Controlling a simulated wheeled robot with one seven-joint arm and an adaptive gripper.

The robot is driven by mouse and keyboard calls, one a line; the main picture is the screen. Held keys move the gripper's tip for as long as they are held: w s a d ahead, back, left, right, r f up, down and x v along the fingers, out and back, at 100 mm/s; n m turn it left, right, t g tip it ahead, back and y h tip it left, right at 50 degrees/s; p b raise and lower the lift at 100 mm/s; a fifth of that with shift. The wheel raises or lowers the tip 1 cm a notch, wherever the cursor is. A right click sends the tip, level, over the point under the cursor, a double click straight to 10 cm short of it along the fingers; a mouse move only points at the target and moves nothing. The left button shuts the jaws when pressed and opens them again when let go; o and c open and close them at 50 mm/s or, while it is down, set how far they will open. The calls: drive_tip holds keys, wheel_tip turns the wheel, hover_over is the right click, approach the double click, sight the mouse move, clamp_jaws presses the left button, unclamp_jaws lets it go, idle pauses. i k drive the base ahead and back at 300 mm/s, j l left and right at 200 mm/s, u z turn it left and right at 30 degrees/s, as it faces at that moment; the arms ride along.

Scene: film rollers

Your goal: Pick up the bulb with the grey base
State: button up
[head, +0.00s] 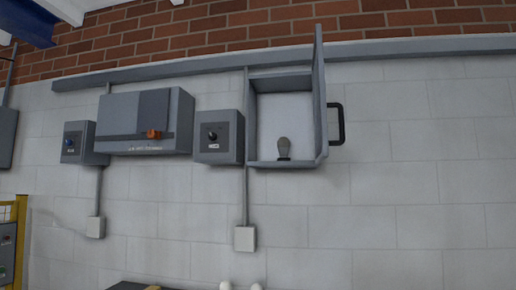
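A bulb (284,145) stands upright inside an open grey wall box (251,115), on its bottom ledge near the middle. Its rounded top looks dull grey and its short base looks dark; it is too small to tell the base's exact colour. The box's door (319,95) is swung out on the right side, with a black handle (341,124). My gripper is not in this view.
Closed grey boxes hang left of the open one, one with an orange switch (153,134). Small white boxes (245,239) sit below on conduits. Two white rounded tops (240,286) show at the bottom edge; I cannot tell what they are. A yellow frame stands far left.

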sight(283, 143)
drive_tip(key=i+u, duration=0.15)
drive_tip(key=u, duration=0.15)
drive_tip(key=i+j+u, duration=0.1)
drive_tip(key=u, duration=0.2)
drive_tip(key=i+z, duration=0.1)
drive_tip(key=i, duration=0.8)
drive_tip(key=i+j, duration=0.15)
drive_tip(key=i, duration=0.75)
drive_tip(key=l+z, duration=0.05)
